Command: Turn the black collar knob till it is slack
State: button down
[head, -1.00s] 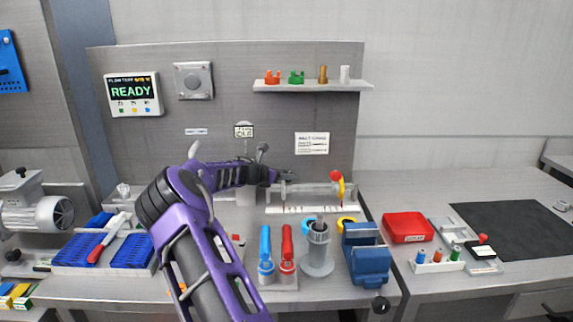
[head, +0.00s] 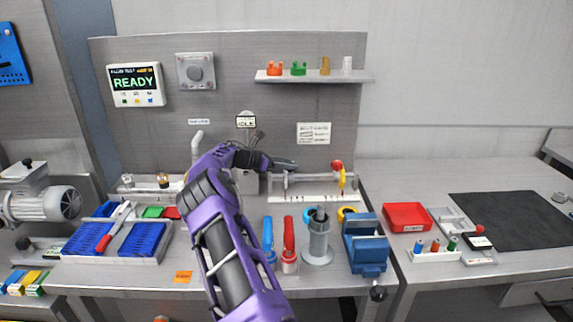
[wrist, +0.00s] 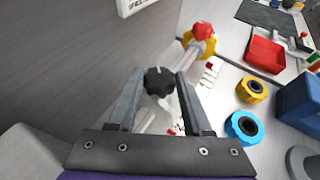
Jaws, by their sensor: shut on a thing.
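The black collar knob (wrist: 158,82) is round and lobed, with a pale mark on it. In the wrist view it sits between the tips of my gripper (wrist: 160,80), one finger on each side. My gripper is shut on it. Behind the knob runs a pale grey rod (wrist: 186,104), ending in a yellow wheel with a red knob (wrist: 202,32). In the head view my gripper (head: 288,164) is at the left part of the rod fixture (head: 318,184), and I cannot make out the black knob there. I cannot tell how tight the collar is.
A blue vise (head: 364,252), a grey cylinder stand (head: 318,243) and upright red (head: 289,238) and blue (head: 268,238) handles stand in front. A shelf (head: 312,77) hangs above. A red tray (head: 405,215) sits right.

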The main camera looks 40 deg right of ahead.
jog(key=shift+c, duration=1.6)
grip_release()
jog(key=shift+s+n+t, duration=0.1)
jog(key=shift+n+t, duration=0.2)
jog(key=shift+t, duration=0.1)
